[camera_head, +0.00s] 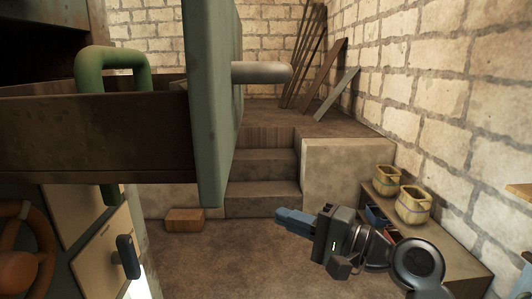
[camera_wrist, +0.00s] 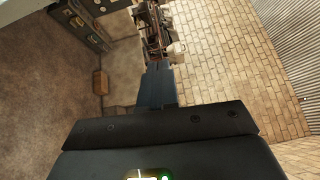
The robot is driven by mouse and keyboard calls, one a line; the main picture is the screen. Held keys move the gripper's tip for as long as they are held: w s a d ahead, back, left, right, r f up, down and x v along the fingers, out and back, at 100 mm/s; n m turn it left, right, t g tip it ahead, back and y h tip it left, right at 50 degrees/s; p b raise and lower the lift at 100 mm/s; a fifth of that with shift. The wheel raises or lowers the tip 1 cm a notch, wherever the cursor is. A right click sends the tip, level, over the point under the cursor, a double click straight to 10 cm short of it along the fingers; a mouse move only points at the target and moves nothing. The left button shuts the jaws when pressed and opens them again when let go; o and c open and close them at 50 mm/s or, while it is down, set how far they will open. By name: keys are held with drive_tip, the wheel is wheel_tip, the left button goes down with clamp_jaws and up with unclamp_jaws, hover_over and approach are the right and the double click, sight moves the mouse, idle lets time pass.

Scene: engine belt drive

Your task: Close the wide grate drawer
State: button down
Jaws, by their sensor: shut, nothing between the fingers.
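A large open drawer, apparently the wide grate drawer, juts out at the left of the head view. It has a green front panel (camera_head: 212,110), a brown side wall (camera_head: 95,135) and a pale bar-like handle (camera_head: 262,72) pointing right. My gripper (camera_head: 280,213) is below and to the right of the front panel, apart from it, with its blue fingers pointing left. The fingers are together and empty; they also show in the wrist view (camera_wrist: 158,82). The drawer's inside is mostly hidden.
A green curved pipe (camera_head: 112,58) rises at the drawer. Below are a cabinet front with a dark handle (camera_head: 127,257) and an orange wheel (camera_head: 20,270). Baskets (camera_head: 413,204) sit on a ledge at right. A small wooden box (camera_head: 185,220) lies near the stone steps (camera_head: 262,180).

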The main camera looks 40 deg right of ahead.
drive_tip(key=s+d+r+n+g+y+b, duration=0.1)
drive_tip(key=s+d+r+n+g+y, duration=0.15)
drive_tip(key=r, duration=0.45)
drive_tip(key=s+d+r+n+g+y, duration=0.2)
drive_tip(key=r+n+y, duration=0.1)
drive_tip(key=r, duration=0.4)
drive_tip(key=s+d+r+n+g+y+b, duration=0.1)
drive_tip(key=s+d+r+n+g+y, duration=0.15)
drive_tip(key=r, duration=0.35)
drive_tip(key=p+x, duration=0.2)
drive_tip(key=x, duration=1.2)
drive_tip(key=shift+a+r+y, duration=0.25)
drive_tip(key=shift+r+y, duration=0.05)
drive_tip(key=shift+r, duration=0.15)
drive_tip(key=shift+w, duration=0.1)
